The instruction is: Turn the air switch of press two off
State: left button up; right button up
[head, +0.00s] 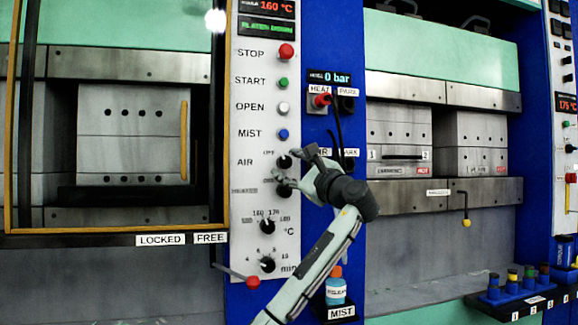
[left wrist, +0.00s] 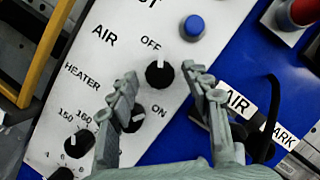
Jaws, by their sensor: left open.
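The air switch (head: 284,162) is a black round knob on the white control panel, beside the word AIR. In the left wrist view the same knob (left wrist: 159,76) has a white pointer line that points up, toward the OFF label (left wrist: 151,42). An ON label (left wrist: 160,110) lies below it. My left gripper (head: 293,168) is open in front of the panel. In the left wrist view its fingertips (left wrist: 160,72) stand on either side of the knob, apart from it. My right gripper is in neither view.
The heater knob (head: 283,191) sits just below, partly hidden by my gripper. A blue MIST button (head: 283,134) is above. A red plug with a cable (head: 321,100) and a spray bottle (head: 336,287) are to the right. A red-tipped lever (head: 253,282) sticks out below.

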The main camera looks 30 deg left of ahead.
pick_arm(q)
jog(key=v, duration=1.1)
jog(key=shift+d, duration=0.25)
jog(key=shift+s+f, duration=0.1)
jog(key=shift+f, duration=0.05)
